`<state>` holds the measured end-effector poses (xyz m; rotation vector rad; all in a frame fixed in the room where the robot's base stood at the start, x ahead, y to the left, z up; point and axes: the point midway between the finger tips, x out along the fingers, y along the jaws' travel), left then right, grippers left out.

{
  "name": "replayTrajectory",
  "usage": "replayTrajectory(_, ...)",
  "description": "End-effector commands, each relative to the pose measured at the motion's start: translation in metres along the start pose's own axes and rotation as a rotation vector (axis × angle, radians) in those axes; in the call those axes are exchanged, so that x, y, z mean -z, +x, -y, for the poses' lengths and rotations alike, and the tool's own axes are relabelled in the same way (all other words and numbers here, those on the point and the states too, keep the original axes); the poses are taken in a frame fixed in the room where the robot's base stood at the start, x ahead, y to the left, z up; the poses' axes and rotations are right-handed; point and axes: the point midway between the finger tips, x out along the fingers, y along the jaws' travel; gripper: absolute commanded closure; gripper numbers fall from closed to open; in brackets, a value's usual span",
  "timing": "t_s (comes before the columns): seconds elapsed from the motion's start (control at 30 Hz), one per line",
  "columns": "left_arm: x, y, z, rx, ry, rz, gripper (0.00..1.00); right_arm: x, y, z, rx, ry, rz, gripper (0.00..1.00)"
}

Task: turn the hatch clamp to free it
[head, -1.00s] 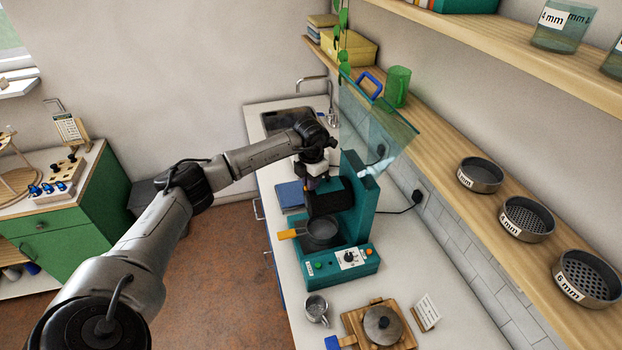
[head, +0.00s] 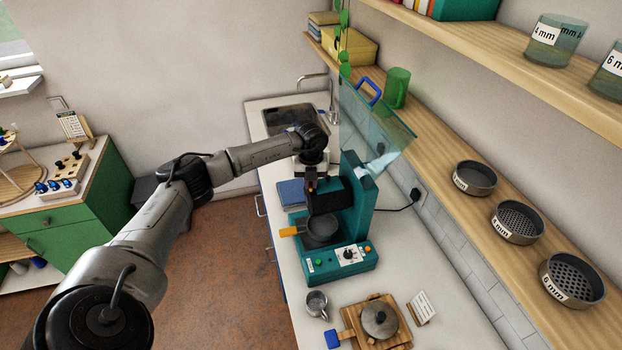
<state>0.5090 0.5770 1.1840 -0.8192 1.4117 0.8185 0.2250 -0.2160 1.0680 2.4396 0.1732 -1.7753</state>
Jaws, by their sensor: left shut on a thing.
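A teal machine (head: 360,215) stands on the counter. A black barrel-shaped part (head: 330,197) sits on its front, above a dark pan (head: 320,232) with an orange handle (head: 289,231). My left gripper (head: 311,188) points down at the left end of the black part. It is shut on a small piece there, with a bit of orange showing at the fingertips. This is likely the hatch clamp, but the fingers and wrist hide most of it. I cannot tell how far the clamp is turned. My right gripper is not in view.
A tilted clear panel (head: 385,135) rises above the machine. A metal cup (head: 317,304) and a wooden board with a round lid (head: 380,319) stand in front. A blue box (head: 291,194) lies left of the machine, and a sink (head: 290,119) is behind.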

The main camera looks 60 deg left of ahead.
Motion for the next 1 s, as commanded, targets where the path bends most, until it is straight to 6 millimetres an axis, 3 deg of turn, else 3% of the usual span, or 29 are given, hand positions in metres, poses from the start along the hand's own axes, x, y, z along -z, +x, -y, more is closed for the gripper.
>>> replayTrajectory(0.4,-0.0003,-0.0012,-0.0009,0.0,-0.22,0.001,1.0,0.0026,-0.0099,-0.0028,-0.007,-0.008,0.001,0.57)
replayTrajectory(1.0,-0.0004,-0.0005,-0.0011,0.001,-0.273,0.001,1.0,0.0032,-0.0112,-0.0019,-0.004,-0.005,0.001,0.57)
